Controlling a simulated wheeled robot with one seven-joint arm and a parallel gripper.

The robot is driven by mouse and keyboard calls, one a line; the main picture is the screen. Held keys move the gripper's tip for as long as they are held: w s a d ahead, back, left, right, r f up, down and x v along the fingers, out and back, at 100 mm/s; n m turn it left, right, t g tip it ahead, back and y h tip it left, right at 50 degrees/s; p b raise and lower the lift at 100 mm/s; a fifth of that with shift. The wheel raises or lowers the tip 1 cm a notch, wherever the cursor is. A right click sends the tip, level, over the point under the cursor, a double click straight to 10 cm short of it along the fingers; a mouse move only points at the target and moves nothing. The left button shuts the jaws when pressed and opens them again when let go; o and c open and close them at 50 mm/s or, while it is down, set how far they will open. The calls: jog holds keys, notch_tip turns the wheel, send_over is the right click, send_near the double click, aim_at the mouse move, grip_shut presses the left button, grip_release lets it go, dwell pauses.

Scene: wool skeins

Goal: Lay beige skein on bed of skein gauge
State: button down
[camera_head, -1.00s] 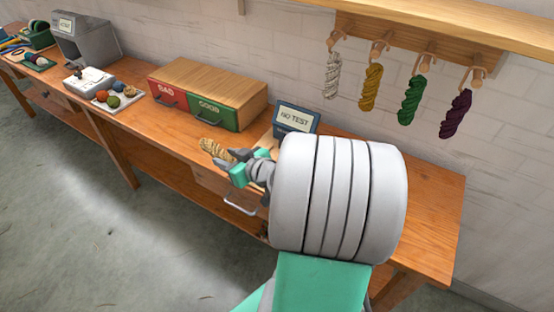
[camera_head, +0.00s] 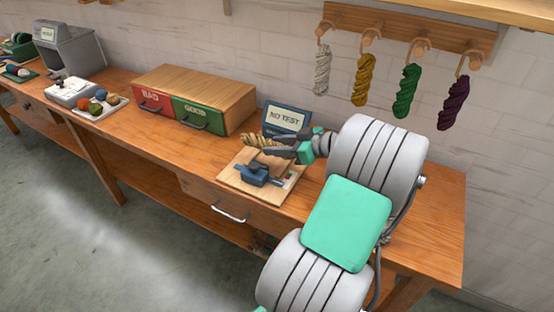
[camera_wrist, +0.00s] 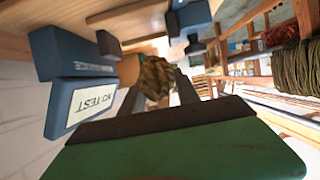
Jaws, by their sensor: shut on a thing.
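The beige skein (camera_head: 258,140) is held in my gripper (camera_head: 284,150) above the skein gauge. My gripper is shut on its right end in the head view. The wrist view shows the beige skein (camera_wrist: 155,78) between my finger ends. The skein gauge (camera_head: 246,183) has a pale wooden base and a blue block; its display (camera_head: 287,117) stands behind and reads "NO TEST". The display also shows at left in the wrist view (camera_wrist: 95,103). My gripper and the skein hide part of the gauge's bed. I cannot tell whether the skein touches the bed.
A wooden box with red BAD (camera_head: 153,99) and green GOOD (camera_head: 199,115) drawers stands left of the gauge. A white tray (camera_head: 120,103) holds several yarn balls. Several skeins hang from wall pegs, including a purple one (camera_head: 453,103). Bench space right of my gripper is clear.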

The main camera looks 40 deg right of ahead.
jog(key=f, duration=0.2)
jog(key=w+d+f, duration=0.1)
jog(key=f, duration=0.2)
jog(key=shift+w+d+f, duration=0.2)
jog(key=shift+w+f, duration=0.15)
jog(key=c, duration=1.2)
grip_release()
jog(key=shift+o, duration=0.2)
